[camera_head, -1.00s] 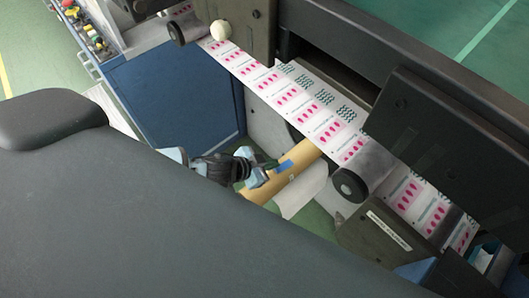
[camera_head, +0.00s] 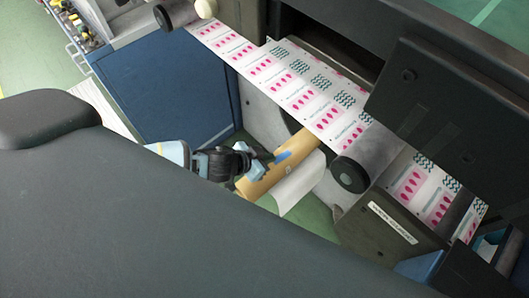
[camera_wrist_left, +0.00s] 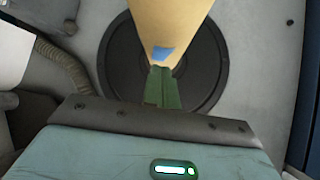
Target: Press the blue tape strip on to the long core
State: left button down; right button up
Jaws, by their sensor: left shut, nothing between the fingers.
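The long core (camera_head: 257,182) is a tan tube below the printed web in the head view. It also shows in the left wrist view (camera_wrist_left: 172,18), in front of a black round flange. The blue tape strip (camera_head: 283,155) lies on the core's upper side. In the left wrist view, the strip (camera_wrist_left: 163,53) is a small blue patch just beyond my fingertips. My left gripper (camera_head: 266,158) is shut and empty, with its fingertips (camera_wrist_left: 160,72) at or very near the core beside the strip. I cannot tell whether they touch. My right gripper is not in view.
A printed web (camera_head: 300,85) runs diagonally above the core, past a black-ended roller (camera_head: 349,174). A loose white web end (camera_head: 297,186) hangs beside the core. A blue cabinet (camera_head: 180,85) stands behind my left arm. A dark machine guard (camera_head: 440,110) is at right.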

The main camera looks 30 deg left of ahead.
aim_at(282, 157)
pick_arm(q)
jog(key=shift+w+d+f+b, duration=0.25)
jog(key=shift+w+f+b, duration=0.15)
jog(key=shift+f, duration=0.15)
jog(key=shift+w+d+f+b, duration=0.25)
jog(key=shift+w+f+b, duration=0.15)
jog(key=shift+b, duration=0.2)
jog(key=shift+w+d+f+b, duration=0.15)
jog(key=shift+w+f+b, duration=0.05)
jog(key=shift+w+b, duration=0.1)
